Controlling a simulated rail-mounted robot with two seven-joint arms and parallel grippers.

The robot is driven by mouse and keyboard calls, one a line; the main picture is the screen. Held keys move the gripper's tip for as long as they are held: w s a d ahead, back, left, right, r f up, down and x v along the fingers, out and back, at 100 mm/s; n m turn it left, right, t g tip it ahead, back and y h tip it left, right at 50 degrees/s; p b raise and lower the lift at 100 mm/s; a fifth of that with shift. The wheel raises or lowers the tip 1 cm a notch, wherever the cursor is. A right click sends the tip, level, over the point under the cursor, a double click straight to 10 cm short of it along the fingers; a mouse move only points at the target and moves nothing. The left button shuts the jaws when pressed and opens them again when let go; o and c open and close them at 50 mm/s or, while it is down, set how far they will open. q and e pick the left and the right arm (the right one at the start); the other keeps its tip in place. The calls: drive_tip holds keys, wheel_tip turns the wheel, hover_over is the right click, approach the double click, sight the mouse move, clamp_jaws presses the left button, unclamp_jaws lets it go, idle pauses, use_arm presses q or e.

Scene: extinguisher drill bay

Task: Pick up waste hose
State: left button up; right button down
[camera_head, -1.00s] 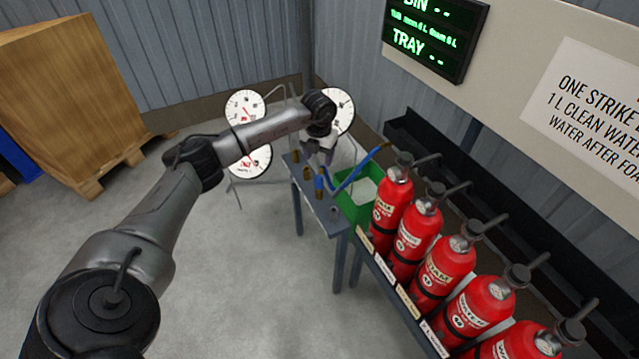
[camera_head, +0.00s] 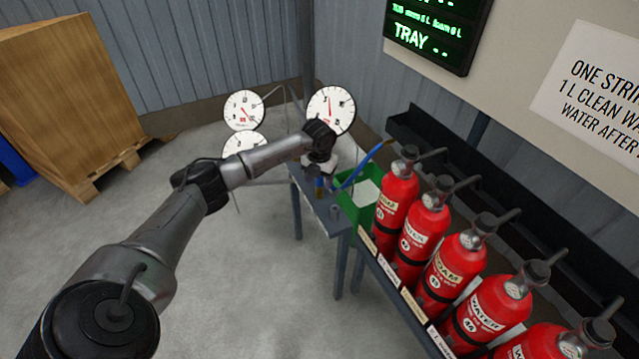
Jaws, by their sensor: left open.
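The blue hose (camera_head: 362,164) with a brass-coloured tip rises at a slant from the small table and passes over the green bin (camera_head: 347,206). I take it to be the waste hose. My left gripper (camera_head: 322,178) is open and points down over the table, just left of the hose's lower end. Its fingers are small and dark here, and I cannot tell whether they touch the hose. The wrist hides part of the table top behind it. My right gripper is not in view.
The small grey-blue table (camera_head: 330,222) carries small brass and blue fittings. Red extinguishers (camera_head: 450,270) stand in a row at the right, close to the bin. Round gauges (camera_head: 331,108) stand behind the wrist. A wooden crate (camera_head: 65,95) is at the far left. The floor between is clear.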

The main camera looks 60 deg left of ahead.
use_arm(q)
drive_tip(key=shift+a, duration=0.1)
drive_tip(key=shift+c, duration=1.3)
clamp_jaws()
drive_tip(key=shift+r, duration=0.15)
drive_tip(key=shift+r+p, duration=0.35)
drive_tip(key=r+p, duration=0.1)
drive_tip(key=r, duration=0.1)
drive_tip(key=d+r+p, duration=0.1)
drive_tip(key=r+p, duration=0.1)
drive_tip(key=shift+w+r, duration=0.15)
drive_tip(key=w+d+r+p, duration=0.2)
drive_tip(key=d+r+p, duration=0.2)
drive_tip(key=d, duration=0.6)
drive_tip(key=shift+w+d+r, duration=0.25)
drive_tip(key=shift+w+r, duration=0.1)
drive_tip(key=shift+r, duration=0.55)
